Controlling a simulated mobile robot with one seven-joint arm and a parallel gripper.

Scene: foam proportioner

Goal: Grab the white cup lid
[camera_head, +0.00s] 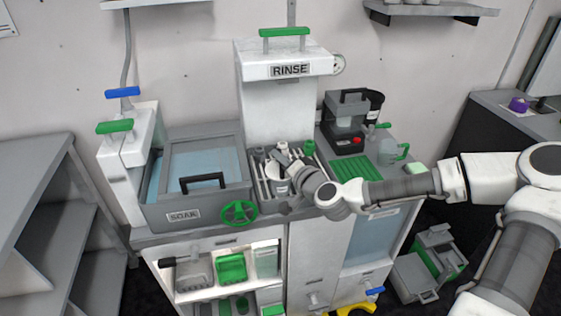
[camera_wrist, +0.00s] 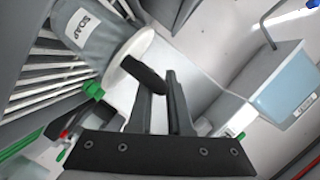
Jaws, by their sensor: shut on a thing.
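The white cup lid (camera_wrist: 120,76) shows in the wrist view as a pale disc with a black handle (camera_wrist: 142,74). My gripper (camera_wrist: 160,82) is shut on the lid at this handle; the fingers hide part of the contact. The grey cup marked SOAP (camera_wrist: 86,32) is right beside the lid at upper left; I cannot tell whether they touch. In the head view my gripper (camera_head: 284,160) is over the rack area below the RINSE column, and the lid (camera_head: 273,170) shows as a small white patch beside it.
The SOAK basin (camera_head: 180,207) with a black handle stands to the left, with a green wheel (camera_head: 239,212) at its front. The RINSE column (camera_head: 279,110) rises behind. A black machine (camera_head: 345,120) and a green drain mat (camera_head: 354,170) are to the right.

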